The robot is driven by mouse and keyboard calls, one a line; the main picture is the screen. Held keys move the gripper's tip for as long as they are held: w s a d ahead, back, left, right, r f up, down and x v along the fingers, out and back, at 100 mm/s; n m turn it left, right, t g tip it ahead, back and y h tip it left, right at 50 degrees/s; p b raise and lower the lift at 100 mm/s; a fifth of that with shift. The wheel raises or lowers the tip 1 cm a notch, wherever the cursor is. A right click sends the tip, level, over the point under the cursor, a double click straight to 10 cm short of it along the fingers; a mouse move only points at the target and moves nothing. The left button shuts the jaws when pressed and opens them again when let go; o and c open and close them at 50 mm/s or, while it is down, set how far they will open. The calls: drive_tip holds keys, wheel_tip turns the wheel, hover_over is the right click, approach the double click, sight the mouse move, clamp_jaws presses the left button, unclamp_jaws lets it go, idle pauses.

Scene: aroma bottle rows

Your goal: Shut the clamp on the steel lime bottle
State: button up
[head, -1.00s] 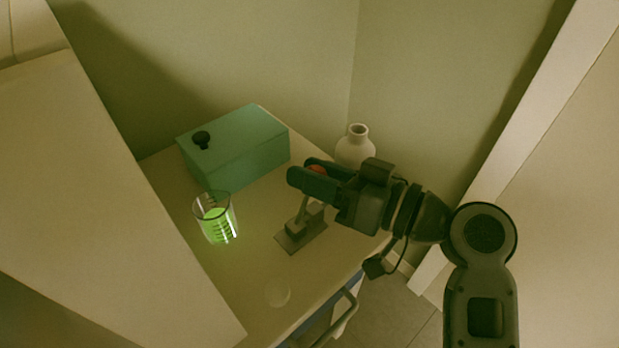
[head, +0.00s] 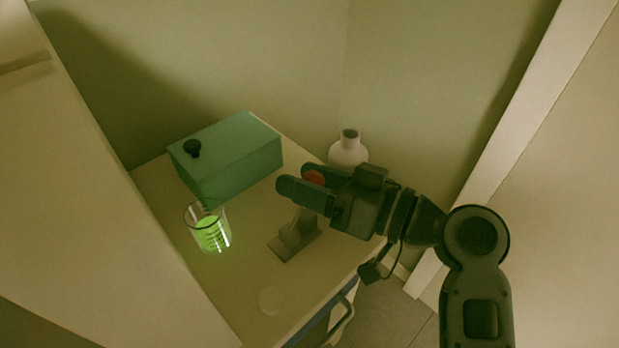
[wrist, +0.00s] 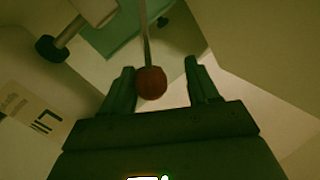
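The clamp is a grey metal fixture whose base plate (head: 282,250) sits on the table. Its lever ends in a red ball knob (head: 313,178), which also shows in the wrist view (wrist: 151,82) on a thin rod. My gripper (head: 295,178) is open, with one finger on each side of the knob; in the wrist view the knob is nearer the left finger, and I cannot tell if they touch. A dark-tipped spindle (wrist: 62,40) shows at upper left there. No bottle shows clearly as a steel lime one; a pale label with dark lettering (wrist: 32,112) lies at left.
A glass beaker of glowing green liquid (head: 211,233) stands left of the clamp. A green box with a black knob (head: 235,160) is behind it. A white round vase (head: 347,153) stands beyond my gripper. A wall and a pale post (head: 520,125) bound the right side.

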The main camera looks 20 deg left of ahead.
drive_tip(key=d, duration=0.7)
drive_tip(key=shift+s+d+r+b, duration=0.15)
drive_tip(key=shift+s+d+b, duration=0.15)
drive_tip(key=shift+d+b, duration=0.1)
